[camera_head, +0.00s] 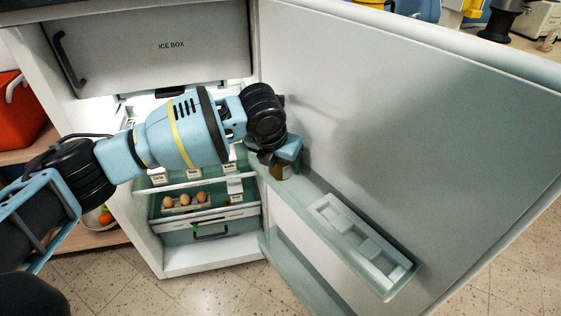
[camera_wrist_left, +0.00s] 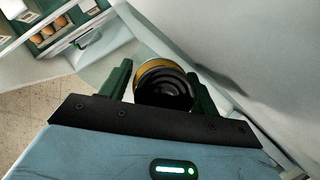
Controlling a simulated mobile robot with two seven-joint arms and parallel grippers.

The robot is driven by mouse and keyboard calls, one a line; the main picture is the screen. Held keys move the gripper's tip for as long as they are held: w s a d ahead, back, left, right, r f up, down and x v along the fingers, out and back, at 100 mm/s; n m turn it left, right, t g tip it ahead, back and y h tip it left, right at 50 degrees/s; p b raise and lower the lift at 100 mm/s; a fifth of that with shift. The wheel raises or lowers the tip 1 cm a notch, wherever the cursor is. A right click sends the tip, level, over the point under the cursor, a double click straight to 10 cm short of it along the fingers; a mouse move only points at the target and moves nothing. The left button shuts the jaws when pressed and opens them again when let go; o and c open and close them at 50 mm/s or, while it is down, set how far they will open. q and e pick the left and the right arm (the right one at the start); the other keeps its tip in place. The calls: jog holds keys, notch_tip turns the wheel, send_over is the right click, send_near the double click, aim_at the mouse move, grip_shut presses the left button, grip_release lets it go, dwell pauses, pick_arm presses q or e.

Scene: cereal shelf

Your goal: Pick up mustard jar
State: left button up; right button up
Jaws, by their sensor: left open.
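The mustard jar (camera_head: 283,171) stands in the fridge door shelf, mostly hidden behind my left gripper in the head view. In the left wrist view the jar (camera_wrist_left: 163,86) shows from above, with a dark round lid and a yellowish rim. My left gripper (camera_head: 281,160) is at the jar, with its two green fingers on either side of the lid in the left wrist view (camera_wrist_left: 160,84). The gripper is open. I cannot tell whether either finger touches the jar. My right gripper is not in view.
The open fridge door (camera_head: 420,120) stands to the right of my left arm. Its shelf holds a white tray (camera_head: 355,240). Eggs (camera_head: 186,200) sit on a shelf inside the fridge. The ice box (camera_head: 170,50) is above. A red container (camera_head: 22,115) is at far left.

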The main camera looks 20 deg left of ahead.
pick_arm(q)
jog(key=shift+c, duration=0.2)
jog(key=c, duration=0.9)
jog(key=shift+o, duration=0.2)
jog(key=shift+r, duration=0.1)
jog(key=shift+s+a+r, duration=0.1)
jog(key=shift+r, duration=0.4)
jog(key=r, duration=0.2)
jog(key=r+p, duration=0.1)
jog(key=r, duration=0.3)
jog(key=shift+s+a, duration=0.25)
jog(key=shift+s, duration=0.1)
jog(key=s+a+p, duration=0.1)
jog(key=s+a, duration=0.9)
jog(key=s, duration=0.5)
jog(key=shift+s+a, duration=0.15)
jog(key=shift+s, duration=0.25)
